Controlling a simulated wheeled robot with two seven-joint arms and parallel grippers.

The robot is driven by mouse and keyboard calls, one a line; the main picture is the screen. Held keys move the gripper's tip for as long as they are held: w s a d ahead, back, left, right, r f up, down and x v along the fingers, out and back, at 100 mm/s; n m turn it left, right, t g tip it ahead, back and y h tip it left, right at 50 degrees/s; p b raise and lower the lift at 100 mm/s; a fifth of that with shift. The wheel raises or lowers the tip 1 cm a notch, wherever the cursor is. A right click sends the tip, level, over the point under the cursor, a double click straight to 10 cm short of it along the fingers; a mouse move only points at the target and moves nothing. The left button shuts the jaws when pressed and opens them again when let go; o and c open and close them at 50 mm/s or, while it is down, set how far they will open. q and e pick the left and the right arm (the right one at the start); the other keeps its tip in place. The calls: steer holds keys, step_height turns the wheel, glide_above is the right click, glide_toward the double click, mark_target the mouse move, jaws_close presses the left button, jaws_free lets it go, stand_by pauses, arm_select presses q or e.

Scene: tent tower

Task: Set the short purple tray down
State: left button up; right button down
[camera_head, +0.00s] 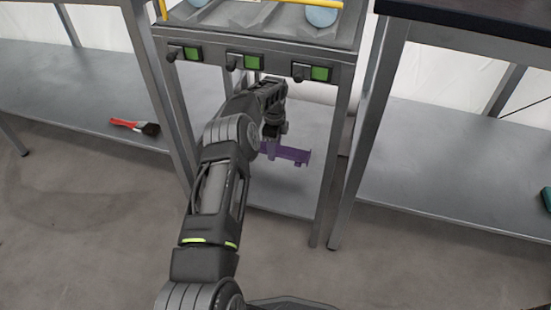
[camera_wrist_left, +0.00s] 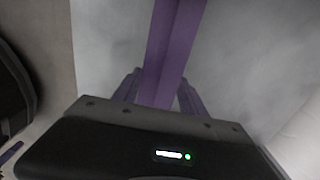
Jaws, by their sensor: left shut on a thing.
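The short purple tray (camera_head: 290,154) is in my left gripper (camera_head: 270,150), inside the middle metal stand, above its lower shelf (camera_head: 285,195). In the left wrist view the tray (camera_wrist_left: 172,50) is a purple bar running up from between the fingers of the left gripper (camera_wrist_left: 158,95), which are shut on it. I cannot tell whether the tray touches the shelf. My left arm hides part of the tray and of the stand's left side. My right gripper does not show.
The stand's front bar carries several green-lit switches (camera_head: 252,62). Its legs (camera_head: 325,190) stand close on either side of my left arm. A red-handled brush (camera_head: 134,126) lies on the left shelf (camera_head: 70,100). The right shelf (camera_head: 450,160) is mostly clear, with a teal thing (camera_head: 547,199) at its edge.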

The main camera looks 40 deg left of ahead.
arm_select(q)
steer(key=shift+f, duration=0.1)
steer(key=shift+f, duration=0.1)
step_height(320, 180, down, 5)
steer(key=shift+r+b, duration=0.15)
steer(key=shift+b, duration=1)
steer(key=o, duration=1.6)
steer(key=shift+f, duration=0.2)
steer(key=shift+c, duration=0.2)
steer(key=shift+r, duration=0.1)
